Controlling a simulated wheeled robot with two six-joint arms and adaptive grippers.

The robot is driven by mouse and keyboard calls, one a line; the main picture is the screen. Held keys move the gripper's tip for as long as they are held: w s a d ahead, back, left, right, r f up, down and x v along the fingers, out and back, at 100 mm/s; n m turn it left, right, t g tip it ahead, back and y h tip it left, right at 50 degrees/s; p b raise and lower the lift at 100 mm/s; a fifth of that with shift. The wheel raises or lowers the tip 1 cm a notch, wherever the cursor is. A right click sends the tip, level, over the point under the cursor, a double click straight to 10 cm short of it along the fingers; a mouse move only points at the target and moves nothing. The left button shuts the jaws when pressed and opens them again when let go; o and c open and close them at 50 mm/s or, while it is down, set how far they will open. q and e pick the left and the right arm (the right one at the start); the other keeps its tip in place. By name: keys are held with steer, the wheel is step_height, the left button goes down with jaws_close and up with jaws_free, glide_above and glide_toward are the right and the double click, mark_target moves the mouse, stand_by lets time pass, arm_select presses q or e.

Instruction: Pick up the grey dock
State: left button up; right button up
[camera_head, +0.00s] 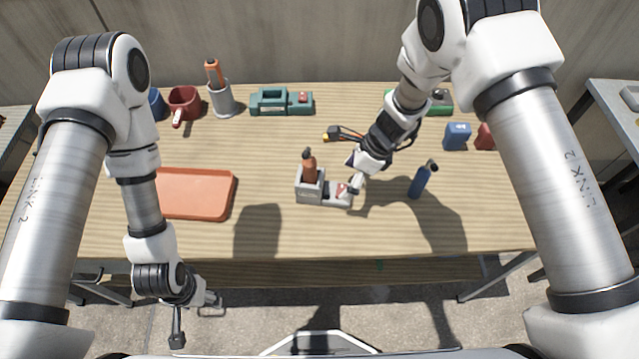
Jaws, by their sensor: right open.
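The grey dock (312,196) stands on the table near its middle. An orange-brown bottle-like item (309,166) with a dark top stands upright in its left part, and a small red detail shows on its lower right part. My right gripper (356,178) is open and reaches down at the dock's right end; I cannot tell whether it touches the dock. Its fingers partly hide that end. My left gripper (194,319) is open and empty, low in front of the table's front edge.
An orange tray (198,194) lies left of the dock, and a blue bottle (422,180) stands to the right. A dark item with orange and yellow ends (343,133) lies behind. A green dock (281,102), grey cup (222,100), red mug (184,103) and blue block (457,136) stand further back.

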mark_target(339, 190)
steer(key=p+x, duration=0.1)
steer(key=x, duration=0.3)
steer(key=shift+w+f, duration=0.1)
steer(key=shift+f, duration=0.05)
steer(key=shift+w+a+f, duration=0.1)
steer(key=shift+w+f, duration=0.05)
steer(key=shift+f, duration=0.05)
steer(key=shift+s+r, duration=0.15)
steer(key=shift+s, duration=0.1)
steer(key=c, duration=1.5)
steer(key=shift+r, duration=0.1)
